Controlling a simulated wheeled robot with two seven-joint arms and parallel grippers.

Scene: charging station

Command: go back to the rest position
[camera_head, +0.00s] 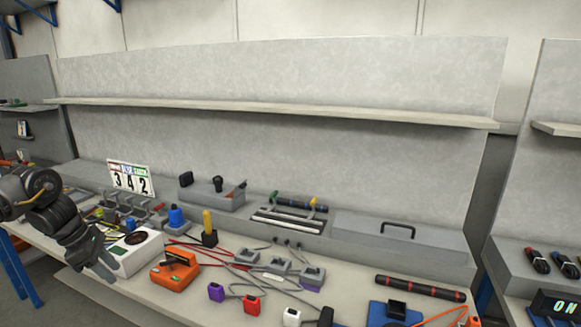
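My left arm comes in from the left, and my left gripper (104,272) hangs over the front left of the workbench (140,290). It is beside the white box (138,252) with a dark round top. I cannot tell whether its fingers are apart, and I see nothing clearly held. My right gripper is out of view. An orange device (175,270) sits to the right of the white box.
Purple (216,291), red (251,304) and white (292,317) plugs lie along the front. Grey cabled connectors (276,264) fill the middle. A number sign (131,179) and a handled grey lid (398,234) stand behind. A shelf (280,107) runs above; the space below it is open.

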